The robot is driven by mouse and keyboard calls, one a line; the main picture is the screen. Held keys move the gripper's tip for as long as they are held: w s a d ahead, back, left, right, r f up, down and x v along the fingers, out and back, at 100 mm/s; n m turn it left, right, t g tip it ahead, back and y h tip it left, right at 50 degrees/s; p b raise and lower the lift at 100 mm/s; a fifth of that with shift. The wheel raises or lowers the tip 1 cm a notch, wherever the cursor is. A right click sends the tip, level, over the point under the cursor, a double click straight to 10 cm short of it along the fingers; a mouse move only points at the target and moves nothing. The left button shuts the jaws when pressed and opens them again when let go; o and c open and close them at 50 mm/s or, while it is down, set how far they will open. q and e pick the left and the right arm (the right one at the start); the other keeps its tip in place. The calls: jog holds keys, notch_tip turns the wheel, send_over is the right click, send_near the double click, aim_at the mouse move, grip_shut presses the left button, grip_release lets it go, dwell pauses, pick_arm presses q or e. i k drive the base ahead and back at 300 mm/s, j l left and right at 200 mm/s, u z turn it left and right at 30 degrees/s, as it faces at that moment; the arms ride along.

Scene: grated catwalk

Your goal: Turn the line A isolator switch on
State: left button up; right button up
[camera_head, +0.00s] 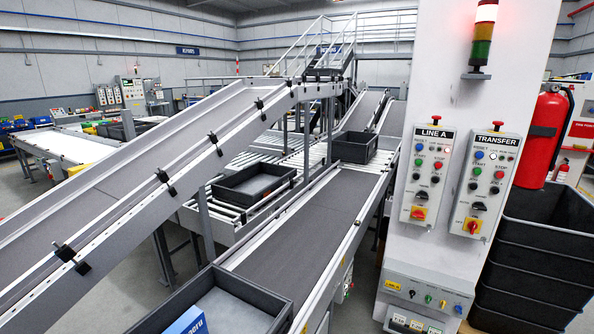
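The LINE A control box (427,175) is mounted on the white pillar at the right. It has an emergency stop on top, small coloured buttons and a black selector. Near its bottom is a red rotary switch on a yellow plate (418,213), which looks like the isolator. Its handle looks turned sideways, but its markings are too small to read. The TRANSFER box (486,185) to its right has a similar red and yellow switch (472,226), whose handle looks more upright. Neither of my grippers is in view.
A lower panel (425,290) with a yellow LINE A label and small knobs juts from the pillar. Stacked black crates (535,265) and a red fire extinguisher (543,138) stand at the right. Conveyors (305,235) with dark trays fill the left and middle. A signal tower (481,38) shows red.

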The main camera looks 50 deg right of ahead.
aim_at(418, 213)
jog(key=k+l, duration=0.6)
jog(key=k, duration=0.25)
jog(key=z, duration=2.25)
